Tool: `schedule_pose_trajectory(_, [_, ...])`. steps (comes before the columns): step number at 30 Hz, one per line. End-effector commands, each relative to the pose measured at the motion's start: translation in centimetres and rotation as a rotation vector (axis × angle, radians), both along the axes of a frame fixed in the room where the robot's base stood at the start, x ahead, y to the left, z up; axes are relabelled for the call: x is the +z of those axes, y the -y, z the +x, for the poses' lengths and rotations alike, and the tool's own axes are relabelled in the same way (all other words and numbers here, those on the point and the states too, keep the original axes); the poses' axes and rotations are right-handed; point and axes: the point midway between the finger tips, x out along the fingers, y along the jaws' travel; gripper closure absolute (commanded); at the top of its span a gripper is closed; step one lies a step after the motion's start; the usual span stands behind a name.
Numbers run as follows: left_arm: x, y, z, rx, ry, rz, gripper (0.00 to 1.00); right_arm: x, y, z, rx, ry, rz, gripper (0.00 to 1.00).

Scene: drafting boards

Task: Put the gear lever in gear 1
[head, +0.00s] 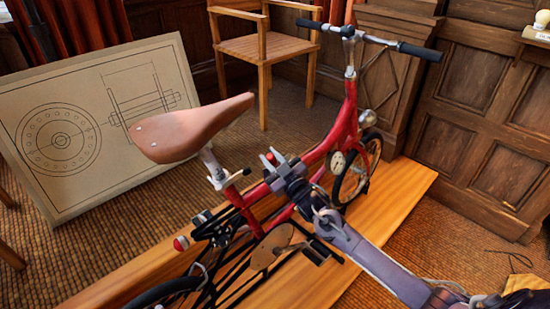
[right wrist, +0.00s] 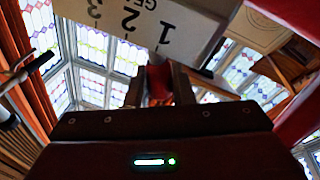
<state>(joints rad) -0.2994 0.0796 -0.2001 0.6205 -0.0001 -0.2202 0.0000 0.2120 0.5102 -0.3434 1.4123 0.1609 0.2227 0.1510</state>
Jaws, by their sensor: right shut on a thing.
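The gear lever shows in the right wrist view as a red piece (right wrist: 159,82) between my fingers. In the head view a small red tip (head: 270,157) shows at my right gripper (head: 277,165), beside the red bicycle's (head: 327,144) frame tube. My right gripper is shut on the lever. A white gear plate (right wrist: 185,38) with black 1, 2, 3 and partly cut-off lettering shows just beyond the fingers in the right wrist view. The lever's lower part is hidden, and I cannot tell which number it stands at. My left gripper is not in view.
The bicycle stands on a wooden platform (head: 405,190), with its brown saddle (head: 185,128) left of my gripper and handlebars (head: 385,38) beyond. A drafting board (head: 165,60) leans at the left. A wooden chair (head: 262,47) stands behind.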

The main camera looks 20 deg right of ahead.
Motion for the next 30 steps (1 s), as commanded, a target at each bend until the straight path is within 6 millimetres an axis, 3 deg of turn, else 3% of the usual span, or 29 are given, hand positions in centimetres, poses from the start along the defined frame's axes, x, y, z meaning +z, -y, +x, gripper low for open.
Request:
schedule_pose_trajectory(21, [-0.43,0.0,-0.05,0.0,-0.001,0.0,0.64,-0.4,-0.53,-0.21,0.0,0.02,-0.068,1.0])
schedule_pose_trajectory(22, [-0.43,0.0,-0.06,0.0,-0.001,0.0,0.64,-0.4,-0.53,-0.21,0.0,0.02,-0.068,0.75])
schedule_pose_trajectory(26, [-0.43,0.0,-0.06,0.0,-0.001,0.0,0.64,-0.39,-0.52,-0.2,0.001,0.021,-0.067,0.58])
schedule_pose_trajectory(30, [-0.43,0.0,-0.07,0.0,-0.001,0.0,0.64,-0.35,-0.52,-0.2,0.0,0.021,-0.067,0.58])
